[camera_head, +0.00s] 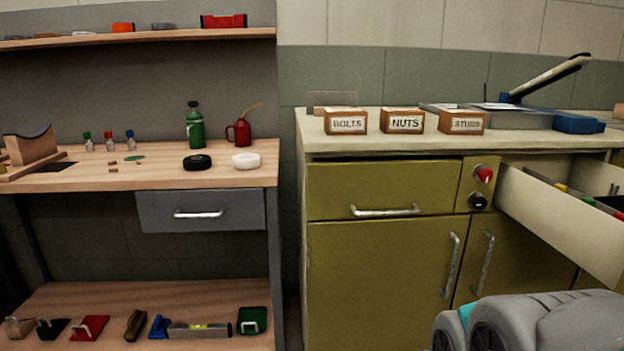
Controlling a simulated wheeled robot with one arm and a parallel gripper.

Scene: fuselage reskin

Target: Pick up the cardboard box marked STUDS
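The cardboard box marked STUDS (463,122) stands upright on the pale countertop (345,144) of the olive cabinet, on the right. It is the rightmost of three similar small brown boxes with white labels. The box marked NUTS (402,121) stands to its left, with a gap between them. The box marked BOLTS (346,121) is further left. Part of my arm shows at the bottom right, below and in front of the counter. My gripper is not in view.
An open drawer (560,222) juts out at the right, below the counter. A grey tray-like object (520,118) and a blue object (577,123) lie right of the STUDS box. A wooden workbench (120,179) stands at the left. The counter's front strip is clear.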

